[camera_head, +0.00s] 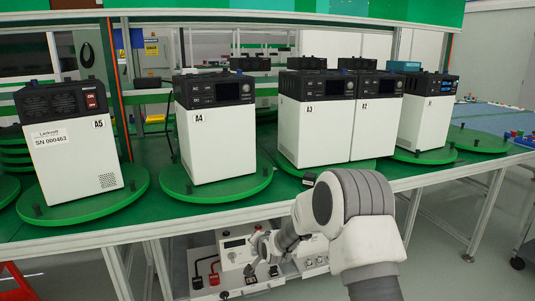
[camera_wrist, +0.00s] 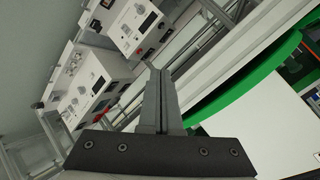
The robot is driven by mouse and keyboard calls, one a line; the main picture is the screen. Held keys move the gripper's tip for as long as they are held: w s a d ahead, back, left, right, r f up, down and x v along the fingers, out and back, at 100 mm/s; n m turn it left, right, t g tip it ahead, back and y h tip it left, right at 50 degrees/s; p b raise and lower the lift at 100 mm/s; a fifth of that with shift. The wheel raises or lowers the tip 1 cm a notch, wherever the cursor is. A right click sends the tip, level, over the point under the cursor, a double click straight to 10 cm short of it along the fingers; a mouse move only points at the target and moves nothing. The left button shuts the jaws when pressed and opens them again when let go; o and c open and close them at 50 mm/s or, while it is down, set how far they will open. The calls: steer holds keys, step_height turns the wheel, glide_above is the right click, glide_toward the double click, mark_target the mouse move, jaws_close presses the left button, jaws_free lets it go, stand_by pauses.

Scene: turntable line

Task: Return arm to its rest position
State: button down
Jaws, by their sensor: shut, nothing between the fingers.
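My arm rises at the lower right of the head view and bends forward and down toward the front of the bench. My gripper (camera_head: 254,262) is in front of the lower shelf, below the bench top's front edge, and looks small and partly blurred into the equipment there. In the wrist view my gripper (camera_wrist: 158,80) has its two dark fingers together, with nothing between them. It touches no object that I can make out.
White units A5 (camera_head: 73,165), A4 (camera_head: 217,145), A3 (camera_head: 305,130) and A2 (camera_head: 374,128) stand on green turntables along the bench (camera_head: 270,212). Equipment boxes (camera_head: 234,252) sit on the lower shelf, close to my gripper.

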steer(key=s+d+r+n+g+h, duration=0.1)
steer(key=s+d+r+n, duration=0.1)
steer(key=s+d+r, duration=0.6)
steer(key=s+d+r+n+g+h, duration=0.15)
steer(key=s+d+r, duration=0.25)
steer(key=s+r, duration=0.75)
steer(key=s+d+r+n+g+h, duration=0.1)
steer(key=s+d+r+n, duration=0.15)
steer(key=s, duration=0.95)
steer(key=s+d+r+n+g, duration=0.1)
steer(key=s+d, duration=0.3)
steer(key=s, duration=0.8)
step_height(320, 180, up, 23)
steer(key=p, duration=2.3)
steer(key=shift+s+a, duration=0.2)
steer(key=shift+s, duration=0.25)
steer(key=shift+f+g, duration=0.15)
steer(key=shift+g, duration=0.1)
